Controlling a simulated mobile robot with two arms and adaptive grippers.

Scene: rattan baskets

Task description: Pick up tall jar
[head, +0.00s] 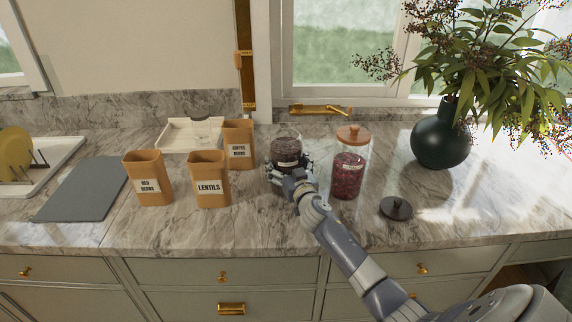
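A glass jar (286,149) with dark contents and no lid stands on the counter. My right gripper (289,172) is at its lower front, with a finger to each side. Whether the fingers press on the glass is not clear, and the gripper hides the jar's base. A taller glass jar (349,174) with red contents and a wooden lid stands upright just to the right, apart from the gripper. My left gripper is not in view.
Orange canisters (209,179) stand to the left, one close beside the dark jar. A dark round lid (396,209) lies at the front right. A green vase (440,138) with branches stands further right. A white tray (178,136) is behind the canisters; a grey board (82,190) lies left.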

